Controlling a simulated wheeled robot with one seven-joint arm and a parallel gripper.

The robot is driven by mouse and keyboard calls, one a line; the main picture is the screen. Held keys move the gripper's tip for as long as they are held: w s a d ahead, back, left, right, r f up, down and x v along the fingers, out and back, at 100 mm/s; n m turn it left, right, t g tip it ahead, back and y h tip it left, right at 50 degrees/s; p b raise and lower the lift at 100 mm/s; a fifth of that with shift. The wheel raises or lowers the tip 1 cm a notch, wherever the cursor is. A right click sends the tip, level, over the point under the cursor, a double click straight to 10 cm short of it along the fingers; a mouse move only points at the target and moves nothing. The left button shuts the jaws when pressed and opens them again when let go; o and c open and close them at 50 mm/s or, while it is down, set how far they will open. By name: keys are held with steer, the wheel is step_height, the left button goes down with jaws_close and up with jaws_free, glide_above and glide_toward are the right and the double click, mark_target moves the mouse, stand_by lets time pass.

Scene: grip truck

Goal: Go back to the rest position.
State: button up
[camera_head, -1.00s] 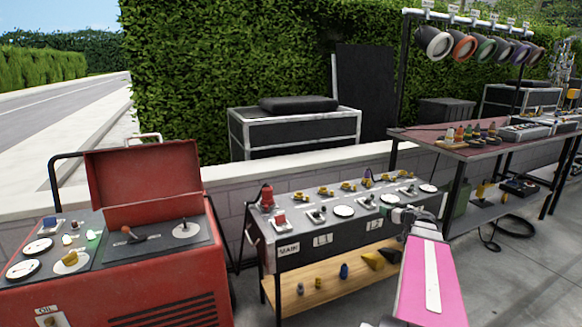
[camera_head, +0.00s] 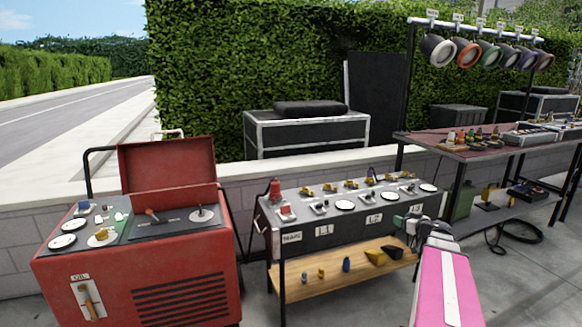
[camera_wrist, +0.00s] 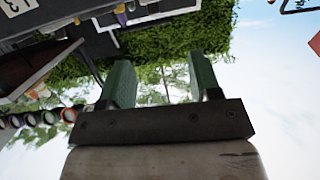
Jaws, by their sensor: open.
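My gripper shows in the wrist view (camera_wrist: 163,78), its two green fingers wide apart with nothing between them. Hedge leaves and sky lie behind the gap. In the head view my pink arm reaches up from the lower right, and the gripper is small beside the right end of the black control bench (camera_head: 300,237), which carries switches, dials and yellow levers. I cannot tell from the head view whether it touches the bench. In the wrist view the picture is turned over, with the bench along the top.
A red generator (camera_head: 180,285) with its lid up stands at left. A table (camera_head: 480,150) with a lamp rail (camera_head: 480,25) stands at right. A low wall runs behind. Grey floor is open at lower right.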

steer(key=s+a+f+g, duration=0.4)
steer(key=a, duration=0.6)
steer(key=s+a+f+g, duration=0.3)
steer(key=a+f+g, duration=0.15)
steer(key=a, duration=0.45)
steer(key=s+a+f+m+g+h, duration=0.2)
steer(key=s+a+f+g+h, duration=0.1)
steer(key=s, duration=0.3)
steer(key=s+a+f+m+g+h, duration=0.2)
steer(key=s+a+g, duration=0.1)
steer(key=s+a, duration=0.2)
steer(key=shift+s+f+h, duration=0.4)
steer(key=shift+s, duration=0.75)
